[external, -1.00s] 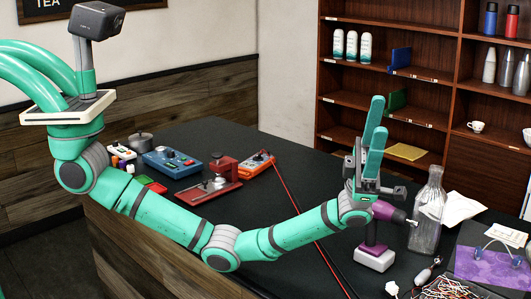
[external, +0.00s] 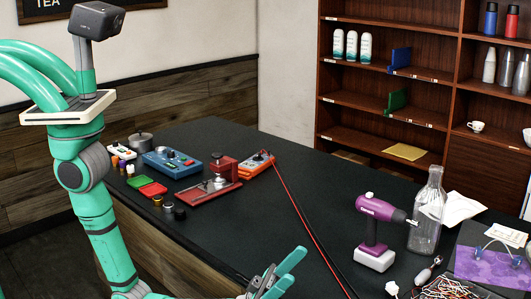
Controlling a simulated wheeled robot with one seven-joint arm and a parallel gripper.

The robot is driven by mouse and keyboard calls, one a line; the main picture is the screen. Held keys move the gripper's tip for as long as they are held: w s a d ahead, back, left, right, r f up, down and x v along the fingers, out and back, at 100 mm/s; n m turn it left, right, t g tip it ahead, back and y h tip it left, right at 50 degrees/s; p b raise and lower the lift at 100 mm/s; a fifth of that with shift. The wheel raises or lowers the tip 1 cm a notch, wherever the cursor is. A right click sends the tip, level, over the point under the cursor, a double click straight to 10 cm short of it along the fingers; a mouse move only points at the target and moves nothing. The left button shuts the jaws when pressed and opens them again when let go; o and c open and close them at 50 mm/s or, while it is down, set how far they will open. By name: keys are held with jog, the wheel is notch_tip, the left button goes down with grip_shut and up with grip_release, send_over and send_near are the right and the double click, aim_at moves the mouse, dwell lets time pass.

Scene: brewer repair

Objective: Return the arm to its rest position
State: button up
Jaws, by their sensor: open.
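My gripper (external: 284,267) is at the bottom of the external view, low in front of the counter's near side. Its two teal fingers are apart and nothing is between them. My teal arm hangs down at the left, and its lower part runs out of the bottom of the picture. The gripper's base is partly cut off by the bottom edge.
On the dark counter (external: 270,215) stand a purple drill (external: 376,225), a glass bottle (external: 427,215), a red press (external: 215,180), a blue device (external: 172,162) and an orange meter (external: 257,164) with leads. The counter's middle is mostly clear. Shelves (external: 400,75) stand behind.

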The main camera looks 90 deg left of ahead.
jog(key=s+a+f+n+y, duration=0.5)
jog(key=s+a+f+y, duration=0.25)
jog(key=f, duration=0.35)
jog(key=s+a+f+n+y, duration=0.4)
jog(key=s+a+f+y, duration=0.35)
jog(key=f, duration=0.45)
jog(key=s+a+n+g+y, duration=0.1)
jog(key=s+a+g, duration=0.1)
jog(key=s, duration=0.5)
jog(key=s+a+f+n+g+y, duration=0.1)
jog(key=s+a+n+g+y, duration=0.1)
jog(key=s+a, duration=0.3)
jog(key=s+a+n+g+y, duration=0.1)
jog(key=s+a, duration=0.3)
jog(key=s, duration=0.5)
jog(key=shift+f+n+g+y, duration=0.4)
jog(key=shift+g+y, duration=0.1)
jog(key=shift+y, duration=0.2)
